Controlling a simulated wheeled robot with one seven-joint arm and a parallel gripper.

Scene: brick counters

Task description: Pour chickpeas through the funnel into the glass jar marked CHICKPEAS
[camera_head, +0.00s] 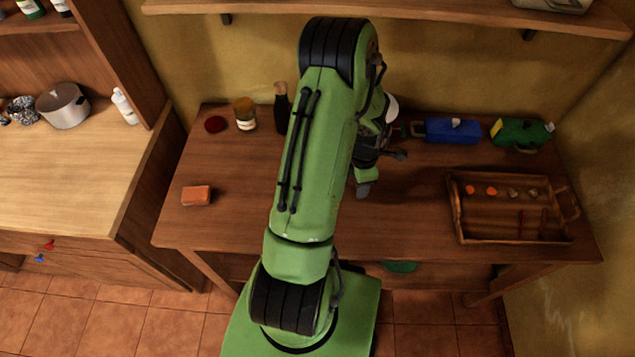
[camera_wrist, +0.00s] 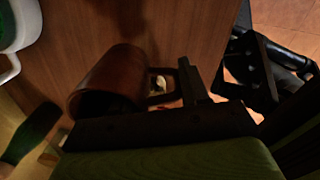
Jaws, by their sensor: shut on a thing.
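A brown cup (camera_wrist: 108,80) lies tilted across the wrist view, its dark opening towards the lower left. I cannot see what is in it. My gripper (camera_wrist: 178,88) is shut at the cup's handle side; it also shows partly in the head view (camera_head: 364,187), below and right of the arm. The arm hides the cup in the head view. A jar (camera_head: 246,117) with a pale label and amber upper part stands at the back left of the table; its label is unreadable. A white object (camera_head: 391,108) shows partly behind the arm; I cannot tell whether it is the funnel.
A dark bottle (camera_head: 282,110) and a red disc (camera_head: 215,124) flank the jar. An orange block (camera_head: 197,195) lies at the left.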

